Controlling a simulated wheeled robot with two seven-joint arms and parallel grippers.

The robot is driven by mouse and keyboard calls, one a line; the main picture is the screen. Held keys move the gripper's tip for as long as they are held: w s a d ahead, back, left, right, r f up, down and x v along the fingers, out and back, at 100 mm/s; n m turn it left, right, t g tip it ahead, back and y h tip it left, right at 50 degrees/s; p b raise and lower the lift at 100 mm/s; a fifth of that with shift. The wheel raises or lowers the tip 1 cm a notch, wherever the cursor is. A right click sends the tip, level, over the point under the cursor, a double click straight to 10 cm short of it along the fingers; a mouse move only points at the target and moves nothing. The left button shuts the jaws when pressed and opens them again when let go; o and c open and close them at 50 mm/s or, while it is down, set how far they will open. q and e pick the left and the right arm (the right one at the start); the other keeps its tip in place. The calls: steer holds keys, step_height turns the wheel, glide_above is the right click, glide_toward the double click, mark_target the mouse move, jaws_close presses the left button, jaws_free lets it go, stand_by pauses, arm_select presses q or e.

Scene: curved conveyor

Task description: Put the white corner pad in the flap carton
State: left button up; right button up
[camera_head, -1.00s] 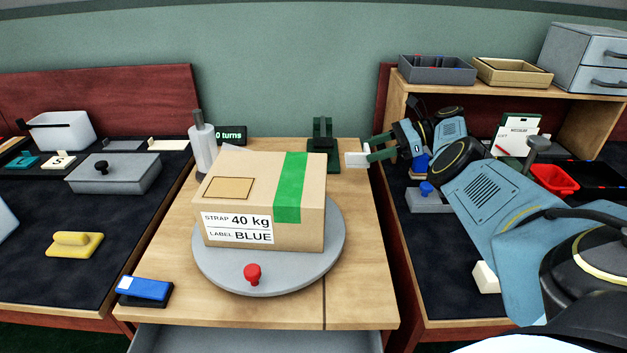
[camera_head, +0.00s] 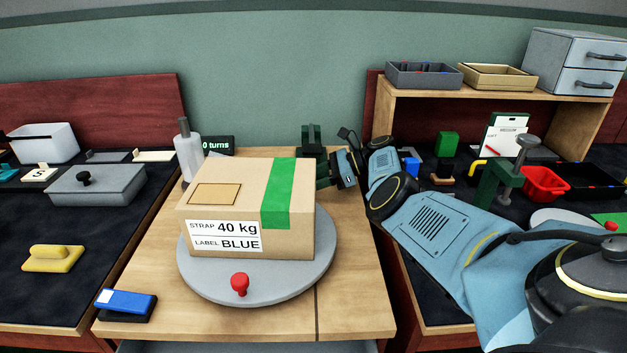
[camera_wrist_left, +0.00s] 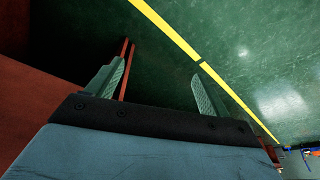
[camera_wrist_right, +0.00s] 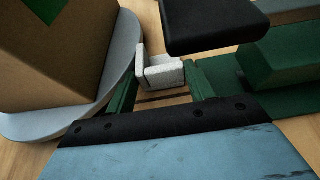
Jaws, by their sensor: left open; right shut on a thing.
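The carton (camera_head: 245,200) is a brown box with a green strip and a label reading STRAP 40 kg, LABEL BLUE. It sits on the round grey turntable (camera_head: 240,290), and its top looks closed. My right gripper (camera_head: 322,175) is at the carton's back right corner. In the right wrist view it is shut on the white corner pad (camera_wrist_right: 163,76), an angled piece held at the fingertips, beside the carton and apart from it. The pad is hidden in the head view. My left gripper (camera_wrist_left: 160,88) is open and empty above the green floor, outside the head view.
A dark green clamp-like stand (camera_head: 312,140) is close behind my right gripper. A white cylinder with a grey handle (camera_head: 187,152) stands behind the carton's left. A red knob (camera_head: 240,284) is on the turntable's front. The wooden table's front right is clear.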

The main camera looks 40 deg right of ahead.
stand_by(0.3)
steer(key=o, duration=1)
steer(key=shift+f, duration=0.1)
